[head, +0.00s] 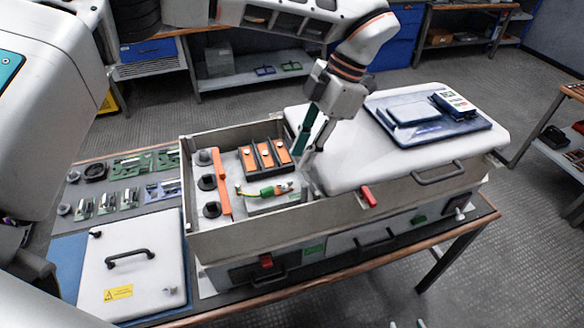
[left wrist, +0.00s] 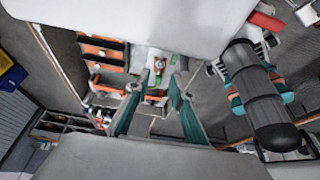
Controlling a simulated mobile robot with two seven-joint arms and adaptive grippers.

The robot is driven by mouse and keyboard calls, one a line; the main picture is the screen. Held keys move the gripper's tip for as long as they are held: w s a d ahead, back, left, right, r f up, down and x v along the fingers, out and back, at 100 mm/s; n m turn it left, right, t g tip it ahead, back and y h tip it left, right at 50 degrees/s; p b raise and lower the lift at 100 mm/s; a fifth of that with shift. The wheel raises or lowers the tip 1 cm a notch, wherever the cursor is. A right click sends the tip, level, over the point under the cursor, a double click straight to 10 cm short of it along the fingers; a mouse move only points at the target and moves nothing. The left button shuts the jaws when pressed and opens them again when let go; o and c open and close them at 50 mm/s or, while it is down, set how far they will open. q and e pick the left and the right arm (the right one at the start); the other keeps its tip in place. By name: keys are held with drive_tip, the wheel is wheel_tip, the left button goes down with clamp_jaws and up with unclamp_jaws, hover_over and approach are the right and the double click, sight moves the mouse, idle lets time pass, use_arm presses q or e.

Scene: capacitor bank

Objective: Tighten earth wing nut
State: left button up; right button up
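A green-and-yellow earth lead (head: 250,191) runs to a green piece (head: 267,191) and a small metal fitting (head: 285,187) inside the open grey box. The wing nut itself is too small to make out for sure. My left gripper (head: 303,158) points down by the box's right inner side, a little right of and above the fitting. Its teal fingers are apart and empty. In the left wrist view the fingers (left wrist: 155,88) frame a small green piece (left wrist: 158,66). Two pale tips at the head view's bottom edge may be my right gripper; its state is unclear.
Orange-topped modules (head: 265,155) and an orange bar (head: 221,182) share the box (head: 190,222). A white cover (head: 340,170) adjoins on the right, bearing a blue tray (head: 470,133). A white panel with a black handle (head: 130,257) lies at left. The box walls stand close around the gripper.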

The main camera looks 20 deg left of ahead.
sight(288, 182)
use_arm(q)
drive_tip(key=x, duration=0.6)
drive_tip(key=shift+s+a+f+p, duration=0.1)
drive_tip(key=shift+s+f+p, duration=0.05)
drive_tip(key=shift+f+p, duration=0.25)
clamp_jaws()
